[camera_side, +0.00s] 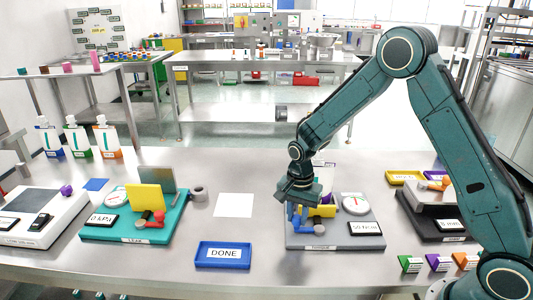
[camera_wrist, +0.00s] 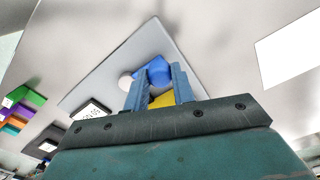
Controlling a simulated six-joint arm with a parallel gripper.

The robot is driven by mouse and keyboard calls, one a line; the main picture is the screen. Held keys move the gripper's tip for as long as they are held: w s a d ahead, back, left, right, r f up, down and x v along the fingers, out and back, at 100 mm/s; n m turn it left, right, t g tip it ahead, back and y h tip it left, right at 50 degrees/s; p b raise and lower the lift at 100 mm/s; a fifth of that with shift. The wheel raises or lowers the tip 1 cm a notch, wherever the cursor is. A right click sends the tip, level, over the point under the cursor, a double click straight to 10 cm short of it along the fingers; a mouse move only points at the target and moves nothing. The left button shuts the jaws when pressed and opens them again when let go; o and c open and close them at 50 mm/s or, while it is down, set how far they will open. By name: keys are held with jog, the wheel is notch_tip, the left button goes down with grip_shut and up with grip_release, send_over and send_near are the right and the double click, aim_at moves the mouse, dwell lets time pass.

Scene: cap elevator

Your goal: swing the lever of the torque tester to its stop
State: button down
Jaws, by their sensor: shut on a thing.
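The torque tester is the grey station (camera_side: 335,240) in the middle of the bench, with a round white dial (camera_side: 355,204) and a display (camera_side: 366,228) that seems to read 50 N·cm. My gripper (camera_side: 298,222) points down over its left part. In the wrist view my gripper (camera_wrist: 159,88) has its fingers on either side of a blue lever (camera_wrist: 155,68) and is shut on it. A yellow block (camera_side: 322,211) stands just right of the fingers and also shows between them in the wrist view (camera_wrist: 163,101). The lever's pivot is mostly hidden.
A teal station (camera_side: 120,235) with a red lever (camera_side: 152,219) stands left, and a black station (camera_side: 433,226) stands right. A blue DONE tray (camera_side: 223,255) lies at the front. A white sheet (camera_side: 233,205) lies on clear bench between the teal and grey stations.

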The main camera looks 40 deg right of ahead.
jog(key=c, duration=1.2)
grip_release()
jog(key=shift+o, duration=0.2)
jog(key=shift+r, duration=0.15)
notch_tip(320, 180, up, 14)
jog(key=shift+f, duration=0.2)
jog(key=s+r+n+t, duration=0.3)
jog(key=s+r+n, duration=0.4)
jog(key=s+r, duration=0.5)
jog(key=s+n+t, duration=0.2)
jog(key=s+n, duration=0.4)
jog(key=s, duration=0.8)
jog(key=shift+a+n+t, duration=0.3)
jog(key=shift+a, duration=0.05)
